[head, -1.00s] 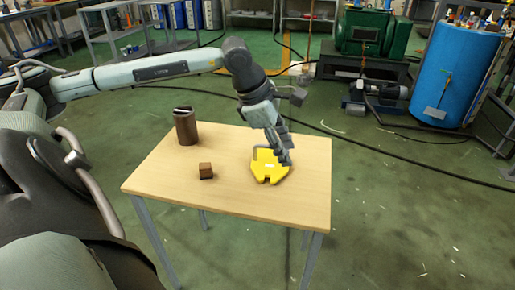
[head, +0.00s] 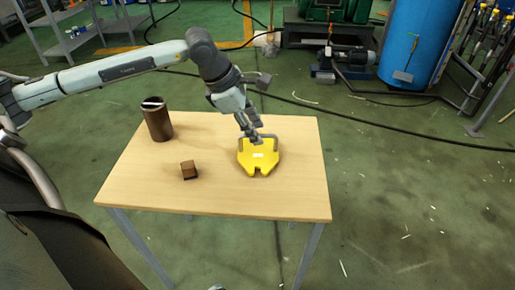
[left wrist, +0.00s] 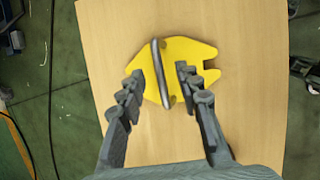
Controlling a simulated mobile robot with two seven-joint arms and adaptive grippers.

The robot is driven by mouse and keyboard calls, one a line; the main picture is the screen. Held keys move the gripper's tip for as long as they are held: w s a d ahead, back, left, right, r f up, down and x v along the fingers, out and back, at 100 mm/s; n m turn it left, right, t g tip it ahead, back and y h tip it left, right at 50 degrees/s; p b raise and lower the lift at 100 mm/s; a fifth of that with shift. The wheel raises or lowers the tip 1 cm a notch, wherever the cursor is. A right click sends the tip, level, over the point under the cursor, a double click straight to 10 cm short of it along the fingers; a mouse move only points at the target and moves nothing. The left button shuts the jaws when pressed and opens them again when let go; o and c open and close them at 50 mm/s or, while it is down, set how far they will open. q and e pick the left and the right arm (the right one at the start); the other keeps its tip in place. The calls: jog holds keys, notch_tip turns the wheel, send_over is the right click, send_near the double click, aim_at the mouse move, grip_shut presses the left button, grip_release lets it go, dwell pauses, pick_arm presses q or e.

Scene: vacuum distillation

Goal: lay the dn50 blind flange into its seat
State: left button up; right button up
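A flat yellow plate (head: 260,162) with a notch in one edge lies on the wooden table; it also shows in the left wrist view (left wrist: 196,50). A grey bar handle (left wrist: 161,75) stands across it. No label says whether this is the dn50 blind flange, and I cannot make out a clear seat. My left gripper (head: 255,147) is over the handle side of the plate. In the left wrist view, my left gripper (left wrist: 160,76) is open, with one finger on each side of the handle and gaps between. My right gripper is out of view.
A dark brown cylinder (head: 158,124) stands at the table's back left. A small brown block (head: 189,170) lies left of the plate. The front and right of the wooden table (head: 285,200) are clear. A blue tank (head: 420,40) stands behind on the floor.

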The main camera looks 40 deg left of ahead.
pick_arm(q)
jog(key=x, duration=0.3)
jog(key=shift+w+d+f, duration=0.15)
jog(key=shift+f, duration=0.05)
grip_shut()
jog(key=shift+w+r, duration=0.1)
jog(key=shift+r, duration=0.05)
dwell(0.4)
